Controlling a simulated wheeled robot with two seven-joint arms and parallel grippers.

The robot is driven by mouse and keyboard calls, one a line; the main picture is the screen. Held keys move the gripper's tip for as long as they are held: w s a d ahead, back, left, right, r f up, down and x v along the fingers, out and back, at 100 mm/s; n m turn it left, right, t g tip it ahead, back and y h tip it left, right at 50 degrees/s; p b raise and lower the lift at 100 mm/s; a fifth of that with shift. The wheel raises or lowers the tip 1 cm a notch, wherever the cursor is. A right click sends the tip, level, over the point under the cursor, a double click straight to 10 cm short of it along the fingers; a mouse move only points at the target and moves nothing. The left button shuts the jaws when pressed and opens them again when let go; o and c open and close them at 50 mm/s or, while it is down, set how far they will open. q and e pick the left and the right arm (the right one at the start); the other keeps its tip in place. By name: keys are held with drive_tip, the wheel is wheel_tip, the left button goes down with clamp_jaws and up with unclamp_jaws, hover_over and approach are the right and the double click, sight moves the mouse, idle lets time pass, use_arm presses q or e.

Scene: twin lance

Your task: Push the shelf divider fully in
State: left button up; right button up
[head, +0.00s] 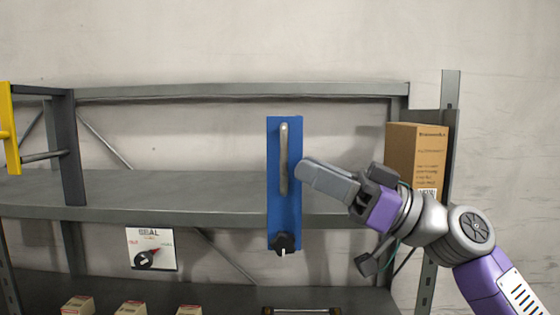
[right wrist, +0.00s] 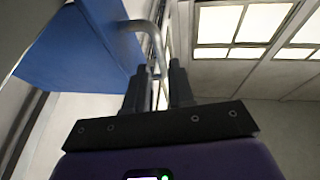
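The shelf divider is a blue upright panel (head: 273,195) with a metal bar handle (head: 284,150) and a black knob (head: 285,242) at its foot. It stands in front of the grey middle shelf board, covering part of its edge. My right gripper (head: 303,170) is just right of the handle in the head view, with a thin strip of blue between. In the right wrist view, the two dark fingers (right wrist: 159,85) stand apart, with the handle (right wrist: 150,32) in line with their gap; I see no clear contact. The blue panel (right wrist: 85,50) fills the upper left. My left gripper is not in view.
A yellow frame (head: 11,130) is at the far left. Several small boxes (head: 130,308) and a sign (head: 151,249) are below. The shelf left of the divider is clear.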

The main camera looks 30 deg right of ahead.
sight(285, 191)
drive_tip(key=p+x, duration=0.1)
drive_tip(key=x, duration=0.4)
drive_tip(key=shift+a+r, duration=0.1)
drive_tip(key=shift+s, duration=0.15)
clamp_jaws()
